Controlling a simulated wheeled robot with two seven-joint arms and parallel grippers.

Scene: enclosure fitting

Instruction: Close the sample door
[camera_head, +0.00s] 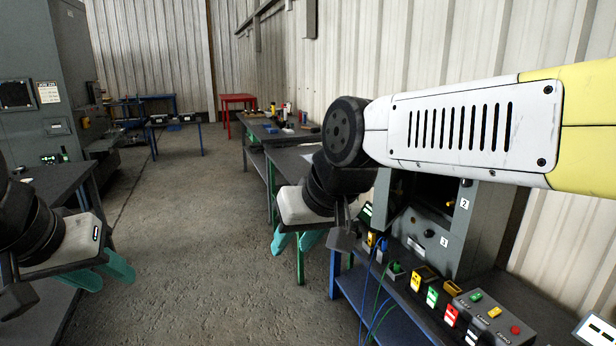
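A grey enclosure (477,228) with labels 2 and 3 stands on the bench at the right. A dark opening shows at its upper part, largely covered by my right arm. I cannot tell which part is the sample door or how it stands. My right gripper (297,241), with teal fingers, hangs left of the enclosure, apart from it and above the floor and bench edge. My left gripper (102,273), also with teal fingers, is at the far left, far from the enclosure. Both grippers look empty; the gap between their fingers is not clear.
A control box (492,314) with coloured buttons, several coloured blocks and hanging cables sit along the blue-framed bench (375,310) in front of the enclosure. Another bench (262,130) runs behind. A dark table (57,182) stands left. The middle floor (190,230) is clear.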

